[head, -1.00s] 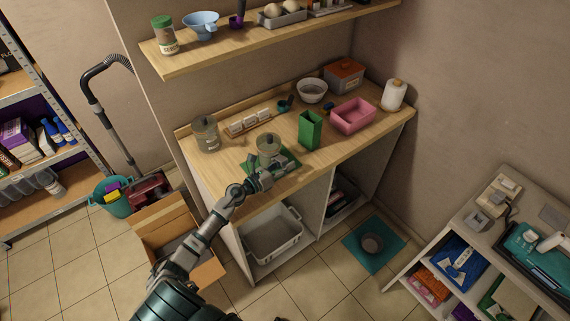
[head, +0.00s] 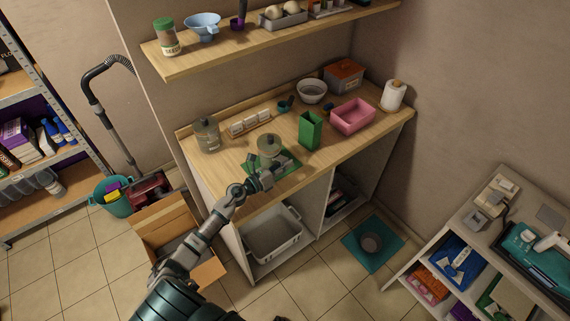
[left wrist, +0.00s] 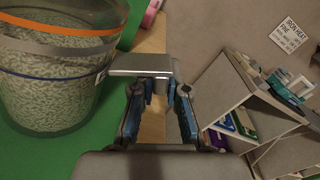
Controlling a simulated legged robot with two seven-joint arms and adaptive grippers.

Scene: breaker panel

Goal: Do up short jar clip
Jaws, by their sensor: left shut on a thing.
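The short jar (head: 269,147) is a clear glass jar standing on a green mat (head: 289,165) on the wooden counter. In the left wrist view the jar (left wrist: 55,85) fills the left side, with speckled contents, an orange band and a dark blue line around it. A flat grey metal clip piece (left wrist: 142,65) sticks out beside the jar at the fingertips. My left gripper (head: 262,174) is at the jar's near side, and its blue-padded fingers (left wrist: 160,98) are shut on this clip piece. The clip's far end and its catch are hidden. My right gripper is out of view.
A taller jar (head: 207,135) stands left on the counter (head: 232,168), near a rack of white blocks (head: 250,123). A green open box (head: 311,130) and pink bin (head: 352,117) stand to the right. A wooden shelf (head: 250,45) hangs above.

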